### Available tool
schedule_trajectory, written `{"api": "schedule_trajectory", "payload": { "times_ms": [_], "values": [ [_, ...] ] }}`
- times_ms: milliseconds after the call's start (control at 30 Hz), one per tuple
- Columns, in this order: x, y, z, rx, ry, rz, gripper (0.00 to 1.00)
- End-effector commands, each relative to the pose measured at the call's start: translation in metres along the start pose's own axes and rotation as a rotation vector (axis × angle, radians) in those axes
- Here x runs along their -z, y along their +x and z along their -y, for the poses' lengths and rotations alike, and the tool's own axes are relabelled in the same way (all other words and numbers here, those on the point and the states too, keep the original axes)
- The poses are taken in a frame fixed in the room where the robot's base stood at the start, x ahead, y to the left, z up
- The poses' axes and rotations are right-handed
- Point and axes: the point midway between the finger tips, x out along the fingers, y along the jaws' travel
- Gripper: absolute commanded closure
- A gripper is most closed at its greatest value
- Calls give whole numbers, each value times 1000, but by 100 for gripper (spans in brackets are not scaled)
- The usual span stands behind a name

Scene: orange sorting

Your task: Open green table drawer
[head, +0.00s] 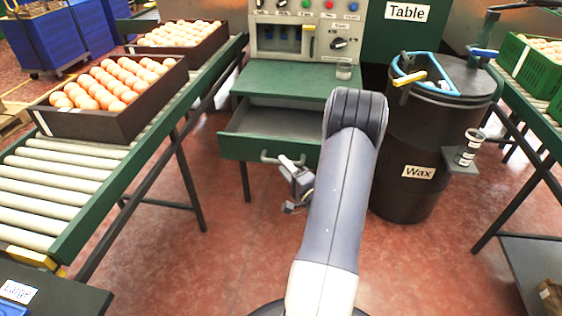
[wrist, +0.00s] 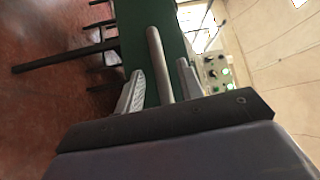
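The green table (head: 290,82) stands at the centre back of the head view. Its drawer (head: 245,146) is pulled out partway, and the inside looks empty. A pale bar handle (head: 268,158) is on the drawer front. My gripper (head: 291,178) is at the right part of this handle, with my arm hiding the drawer's right end. In the wrist view the handle (wrist: 160,65) runs between the two fingers of my gripper (wrist: 162,85). The fingers are apart, with a gap showing on each side of the bar. The green drawer front (wrist: 178,45) is behind it.
A roller conveyor (head: 60,180) with crates of oranges (head: 110,120) is at the left. A dark wax barrel (head: 400,190) stands right of the table. The red floor in front is clear.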

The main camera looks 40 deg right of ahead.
Motion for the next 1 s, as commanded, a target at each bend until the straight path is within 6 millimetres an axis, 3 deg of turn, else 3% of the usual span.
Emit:
{"api": "schedule_trajectory", "payload": {
  "times_ms": [200, 400, 600, 1000],
  "values": [
    [2, -44, 0, -5, 3, -7, 64],
    [1, -69, 0, -3, 2, -3, 64],
    [0, -79, 0, -1, 0, -1, 64],
    [0, -77, 0, 0, -1, 1, 64]
  ]
}}
